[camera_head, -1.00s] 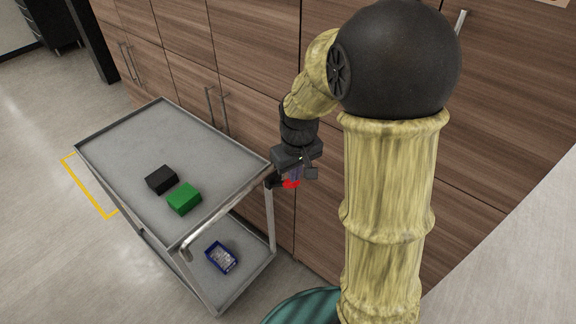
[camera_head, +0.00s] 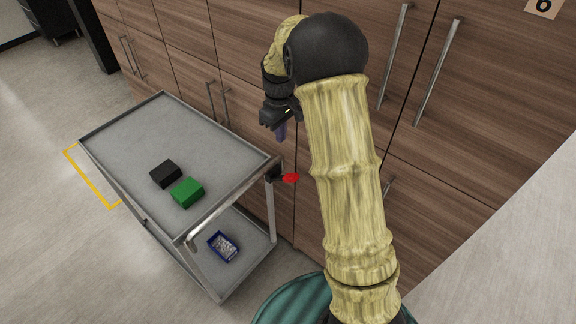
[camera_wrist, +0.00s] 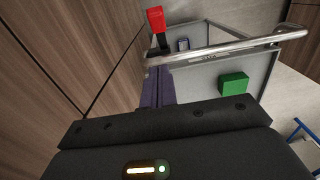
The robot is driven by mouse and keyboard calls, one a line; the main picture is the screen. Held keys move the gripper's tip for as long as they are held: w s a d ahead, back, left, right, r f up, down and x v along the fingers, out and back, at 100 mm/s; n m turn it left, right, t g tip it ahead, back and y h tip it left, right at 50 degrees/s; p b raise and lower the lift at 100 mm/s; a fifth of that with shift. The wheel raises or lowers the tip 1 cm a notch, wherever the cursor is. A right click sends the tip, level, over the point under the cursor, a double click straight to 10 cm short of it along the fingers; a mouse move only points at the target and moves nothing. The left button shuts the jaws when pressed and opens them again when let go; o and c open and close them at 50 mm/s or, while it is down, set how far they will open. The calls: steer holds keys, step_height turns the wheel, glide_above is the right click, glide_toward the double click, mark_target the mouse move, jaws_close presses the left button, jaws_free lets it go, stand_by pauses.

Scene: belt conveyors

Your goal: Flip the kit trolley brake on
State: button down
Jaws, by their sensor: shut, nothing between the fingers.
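The kit trolley (camera_head: 190,125) is a grey metal cart with a top tray, a lower shelf and a tubular push handle (camera_head: 222,212). Its brake lever has a red tip (camera_head: 291,178) on a black mount at the tray's right corner; the tip sticks out sideways to the right. In the wrist view the red tip (camera_wrist: 156,18) shows beyond the fingers, near the handle. My gripper (camera_head: 281,131) is shut and empty, its purple fingers pointing down, above the lever and apart from it. The fingers (camera_wrist: 158,88) show together in the wrist view.
A black block (camera_head: 165,174) and a green block (camera_head: 187,192) lie on the tray. A blue bin (camera_head: 223,246) stands on the lower shelf. Wooden cabinets (camera_head: 440,90) with bar handles rise close behind the trolley and my arm. Open floor lies left of the trolley.

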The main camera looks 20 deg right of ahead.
steer(key=p, duration=0.3)
glide_above(288, 175)
steer(key=w+a, duration=0.1)
steer(key=w, duration=0.1)
step_height(288, 175, down, 9)
steer(key=shift+a+f, duration=0.1)
steer(key=shift+f, duration=0.1)
steer(key=shift+s+d+f+p, duration=0.25)
steer(key=shift+s+f+p, duration=0.1)
steer(key=shift+f, duration=0.15)
steer(key=shift+s+d+f+p, duration=0.25)
steer(key=shift+s+f, duration=0.05)
steer(key=shift+f, duration=0.15)
steer(key=shift+s+d+f, duration=0.15)
steer(key=shift+s+f, duration=0.1)
steer(key=shift+f, duration=0.25)
steer(key=shift+f, duration=0.1)
